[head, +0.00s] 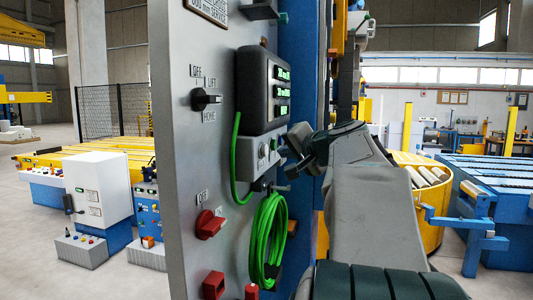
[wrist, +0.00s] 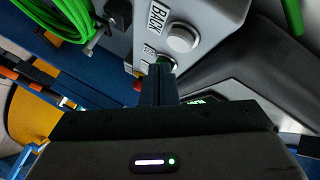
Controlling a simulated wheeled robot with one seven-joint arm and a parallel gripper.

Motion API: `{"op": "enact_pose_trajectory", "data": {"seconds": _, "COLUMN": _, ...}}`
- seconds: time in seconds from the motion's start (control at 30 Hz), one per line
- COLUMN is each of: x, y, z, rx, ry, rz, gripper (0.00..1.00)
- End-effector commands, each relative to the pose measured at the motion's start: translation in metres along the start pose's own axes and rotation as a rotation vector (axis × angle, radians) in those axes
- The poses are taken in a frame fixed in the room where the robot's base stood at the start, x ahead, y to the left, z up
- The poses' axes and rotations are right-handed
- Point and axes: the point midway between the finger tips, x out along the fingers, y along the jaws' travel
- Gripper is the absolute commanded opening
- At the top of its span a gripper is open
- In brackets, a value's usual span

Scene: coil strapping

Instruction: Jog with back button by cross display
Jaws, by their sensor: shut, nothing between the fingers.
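A grey button box (head: 262,155) is mounted on the grey panel, under a dark display box (head: 265,88) with several rows of green digits. The digits are too small to read. In the wrist view, a pale round back button (wrist: 182,39) sits beside a "BACK" label (wrist: 156,18). My gripper (wrist: 158,70) is shut and empty. Its fingertips are at the box face beside the back button, over or close to a neighbouring button; I cannot tell if they touch. In the head view my gripper (head: 283,163) reaches the box from the right.
A coiled green cable (head: 267,240) hangs below the button box. The panel (head: 175,150) also carries a black rotary switch (head: 205,99) and a red knob (head: 209,223). A blue column stands behind the panel, with roller conveyors further back on both sides.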

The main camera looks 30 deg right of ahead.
Motion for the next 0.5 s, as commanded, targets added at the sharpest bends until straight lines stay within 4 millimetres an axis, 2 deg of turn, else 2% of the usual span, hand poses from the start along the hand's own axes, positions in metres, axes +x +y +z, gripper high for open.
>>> {"op": "enact_pose_trajectory", "data": {"seconds": 0.3, "x": -0.021, "y": 0.017, "z": -0.015, "rx": 0.000, "ry": 0.001, "rz": 0.000, "gripper": 0.00}}
{"op": "enact_pose_trajectory", "data": {"seconds": 0.5, "x": -0.026, "y": 0.019, "z": -0.018, "rx": 0.000, "ry": -0.001, "rz": -0.001, "gripper": 0.00}}
